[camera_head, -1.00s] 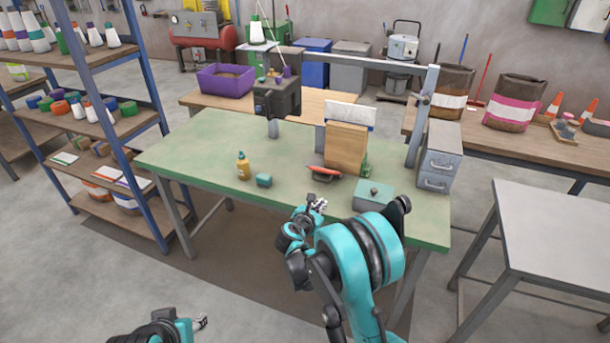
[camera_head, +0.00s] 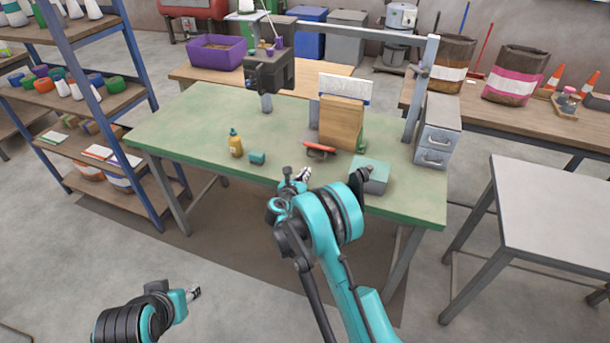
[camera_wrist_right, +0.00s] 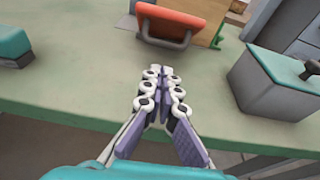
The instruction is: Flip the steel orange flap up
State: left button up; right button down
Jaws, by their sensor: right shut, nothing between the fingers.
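The orange flap (camera_head: 320,147) sits low at the front of the bagging station, below a wooden panel (camera_head: 341,123).
A grey box with a teal lid (camera_head: 370,175) stands close on the right. A drawer unit (camera_head: 436,135) is at the right end.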

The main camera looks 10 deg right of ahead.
aim_at(312, 171)
jog(key=b+x, duration=0.1)
jog(key=x, duration=0.6)
jog(key=shift+b, duration=0.35)
